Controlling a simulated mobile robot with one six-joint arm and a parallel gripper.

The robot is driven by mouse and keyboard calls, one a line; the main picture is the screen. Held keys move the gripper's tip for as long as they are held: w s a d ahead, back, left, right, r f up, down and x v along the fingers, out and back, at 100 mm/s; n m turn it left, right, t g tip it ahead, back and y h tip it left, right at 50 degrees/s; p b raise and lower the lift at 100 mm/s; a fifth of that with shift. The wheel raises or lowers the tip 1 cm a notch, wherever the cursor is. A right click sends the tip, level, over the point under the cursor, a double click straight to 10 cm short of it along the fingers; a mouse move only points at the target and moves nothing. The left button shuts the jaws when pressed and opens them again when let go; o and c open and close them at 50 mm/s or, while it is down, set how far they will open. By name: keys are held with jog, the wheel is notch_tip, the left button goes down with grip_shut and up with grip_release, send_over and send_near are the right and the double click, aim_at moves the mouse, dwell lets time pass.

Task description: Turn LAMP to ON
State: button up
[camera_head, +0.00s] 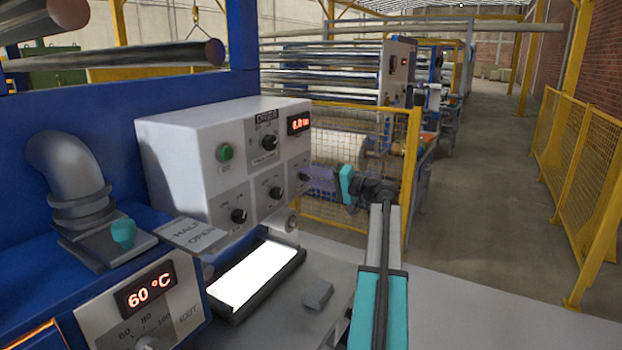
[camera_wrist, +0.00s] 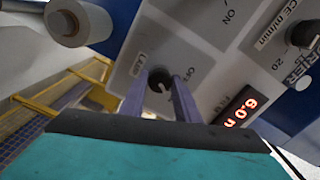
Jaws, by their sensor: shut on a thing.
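The LAMP knob (camera_wrist: 160,76) is a small black dial with a white pointer mark on a grey panel. In the wrist view its LAMP label (camera_wrist: 139,65) is beside it, and an OFF mark (camera_wrist: 186,70) is on the other side. The pointer's exact setting is hard to read. My gripper (camera_wrist: 160,88) has its two purple fingers on either side of the knob, shut on it. In the head view the same knob (camera_head: 304,176) is at the right end of the white control box, with my gripper (camera_head: 318,182) reaching it from the right.
The white control box (camera_head: 180,165) carries other black knobs, a green button (camera_head: 225,153) and a red display (camera_head: 299,123). Below is a bright white lit plate (camera_head: 255,275). A yellow mesh fence (camera_head: 345,218) stands behind my gripper. In the wrist view a roller (camera_wrist: 64,24) is near the panel.

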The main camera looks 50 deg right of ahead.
dwell(0.4)
jog(key=o, duration=1)
jog(key=shift+o, duration=0.2)
jog(key=b+v, duration=0.3)
jog(key=v, duration=1.1)
jog(key=shift+f, duration=0.1)
